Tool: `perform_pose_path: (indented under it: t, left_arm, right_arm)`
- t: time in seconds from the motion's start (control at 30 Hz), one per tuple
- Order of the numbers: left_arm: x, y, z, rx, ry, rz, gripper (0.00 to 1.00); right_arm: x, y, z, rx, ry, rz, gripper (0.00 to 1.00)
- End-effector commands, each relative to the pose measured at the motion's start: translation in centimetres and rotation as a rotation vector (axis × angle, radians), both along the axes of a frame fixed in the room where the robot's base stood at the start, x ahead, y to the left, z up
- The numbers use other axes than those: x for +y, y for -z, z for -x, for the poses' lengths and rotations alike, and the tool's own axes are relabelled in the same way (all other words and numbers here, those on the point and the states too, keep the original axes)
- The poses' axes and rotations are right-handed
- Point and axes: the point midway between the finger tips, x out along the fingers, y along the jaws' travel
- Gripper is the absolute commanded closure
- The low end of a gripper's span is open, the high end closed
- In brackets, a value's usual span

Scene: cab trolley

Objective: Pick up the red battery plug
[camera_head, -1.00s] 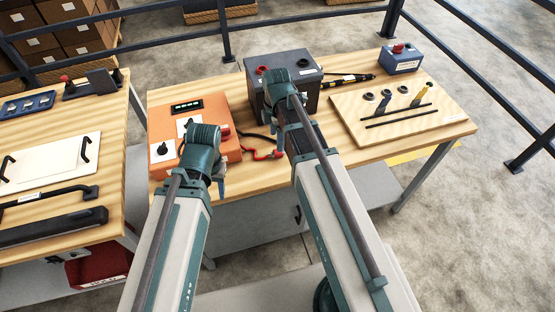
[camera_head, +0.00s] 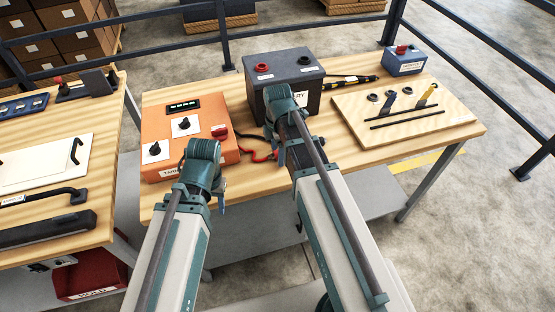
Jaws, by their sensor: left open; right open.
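A red block (camera_head: 220,131), which looks like the red plug, is at the right edge of the orange charger box (camera_head: 160,128). A red cable (camera_head: 262,155) and a black cable curve on the wood from there toward the dark battery (camera_head: 325,90). The battery has a red terminal (camera_head: 263,68) and a black terminal on top. My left gripper (camera_head: 220,205) is open and empty at the table's front edge, nearer than the plug. My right gripper (camera_head: 281,155) is open, in front of the battery and right of the red cable. My arms hide much of both jaws.
A pale board (camera_head: 440,124) with tools and a blue box with a red button (camera_head: 402,60) are on the right of the table (camera_head: 365,158). A second table (camera_head: 105,175) with handles stands left, across a gap.

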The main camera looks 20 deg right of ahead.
Motion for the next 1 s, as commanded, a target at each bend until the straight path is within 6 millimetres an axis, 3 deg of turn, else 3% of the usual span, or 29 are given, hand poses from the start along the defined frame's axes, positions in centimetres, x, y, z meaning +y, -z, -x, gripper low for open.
perform_pose_path:
  t: [0.2, 0.6, 1.0]
  left_arm:
    - [0.00, -0.09, 0.00, 0.000, 0.000, 0.000, 0.50]
    - [0.00, -0.09, 0.00, 0.000, 0.000, 0.000, 0.50]
    - [0.00, -0.26, 0.01, 0.000, 0.000, 0.000, 0.50]
  right_arm:
    - [0.02, -0.09, -0.01, 0.000, 0.000, 0.000, 0.26]
    - [0.02, -0.09, -0.01, 0.000, 0.000, 0.000, 0.98]
    - [0.08, -0.26, 0.00, 0.000, 0.000, 0.000, 1.00]
